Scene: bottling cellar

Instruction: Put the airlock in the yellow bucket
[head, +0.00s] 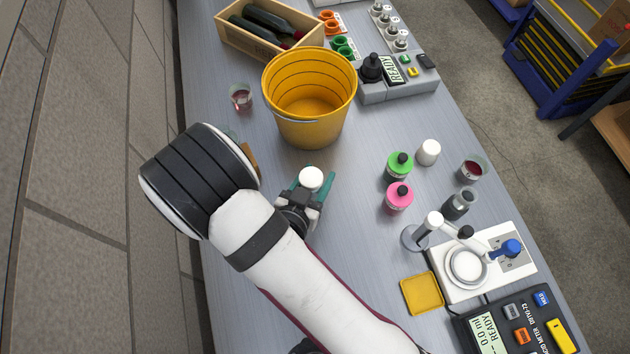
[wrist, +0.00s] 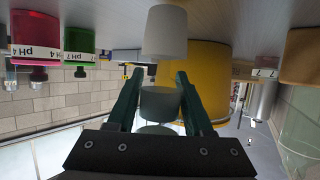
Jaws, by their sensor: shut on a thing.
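The yellow bucket (head: 312,130) stands open and upright on the bench, farther back than my gripper; its wall also fills the middle of the wrist view (wrist: 208,70). My gripper (head: 311,186) is shut on the airlock, whose round white top (head: 311,178) shows between the green fingers. In the wrist view, where the bench is at the top, a grey-green body (wrist: 160,103) sits between the fingers and a white tapered part (wrist: 165,32) lies beyond their tips. The airlock is outside the bucket, in front of it. Its height above the bench is unclear.
A wooden crate with bottles (head: 270,38) and a grey READY device (head: 400,85) stand behind the bucket. Green (head: 399,165) and pink (head: 398,198) bottles are to the right. A glass (head: 241,97) stands left of the bucket. Bench between gripper and bucket looks clear.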

